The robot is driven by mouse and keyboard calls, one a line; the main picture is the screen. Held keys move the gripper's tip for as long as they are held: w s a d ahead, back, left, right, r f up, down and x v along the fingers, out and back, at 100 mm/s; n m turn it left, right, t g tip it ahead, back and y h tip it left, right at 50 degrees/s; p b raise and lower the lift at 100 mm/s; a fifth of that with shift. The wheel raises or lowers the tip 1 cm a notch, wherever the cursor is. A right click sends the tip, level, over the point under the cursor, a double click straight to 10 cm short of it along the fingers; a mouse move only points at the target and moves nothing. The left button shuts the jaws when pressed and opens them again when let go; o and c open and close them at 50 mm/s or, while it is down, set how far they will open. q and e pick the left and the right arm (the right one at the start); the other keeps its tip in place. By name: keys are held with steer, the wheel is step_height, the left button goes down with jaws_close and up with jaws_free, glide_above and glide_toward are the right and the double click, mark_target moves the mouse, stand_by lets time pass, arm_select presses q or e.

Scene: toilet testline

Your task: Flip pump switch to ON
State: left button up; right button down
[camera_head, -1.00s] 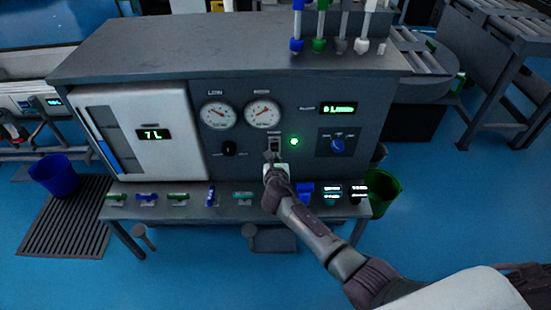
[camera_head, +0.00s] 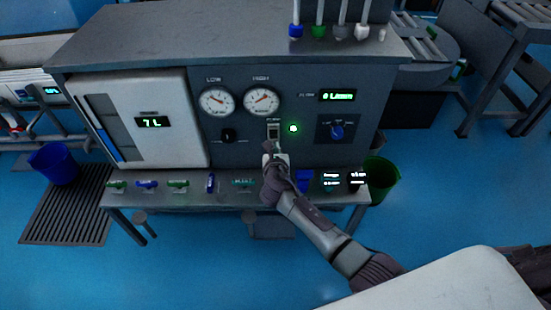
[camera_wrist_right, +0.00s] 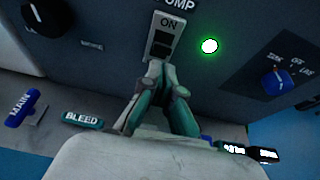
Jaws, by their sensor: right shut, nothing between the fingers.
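The pump switch (camera_head: 273,131) is a small rocker in a light frame on the grey front panel, below the two gauges. In the right wrist view the switch (camera_wrist_right: 163,36) shows "ON" at its upper part, and its lower part is dark. A green lamp (camera_head: 293,128) beside it is lit; it also glows in the wrist view (camera_wrist_right: 209,46). My right gripper (camera_head: 269,146) is shut and empty just below the switch. Its fingertips (camera_wrist_right: 160,66) are close under the switch's lower edge; I cannot tell whether they touch. My left gripper is not in view.
A blue selector knob (camera_head: 337,131) is right of the lamp, and a black knob (camera_head: 228,135) is to the left. Below, a ledge carries several coloured valve handles, including one labelled BLEED (camera_wrist_right: 83,120). A white tank with a display (camera_head: 152,122) fills the panel's left.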

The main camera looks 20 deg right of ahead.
steer(key=v, duration=0.9)
steer(key=shift+s+r, duration=0.1)
steer(key=shift+s, duration=0.05)
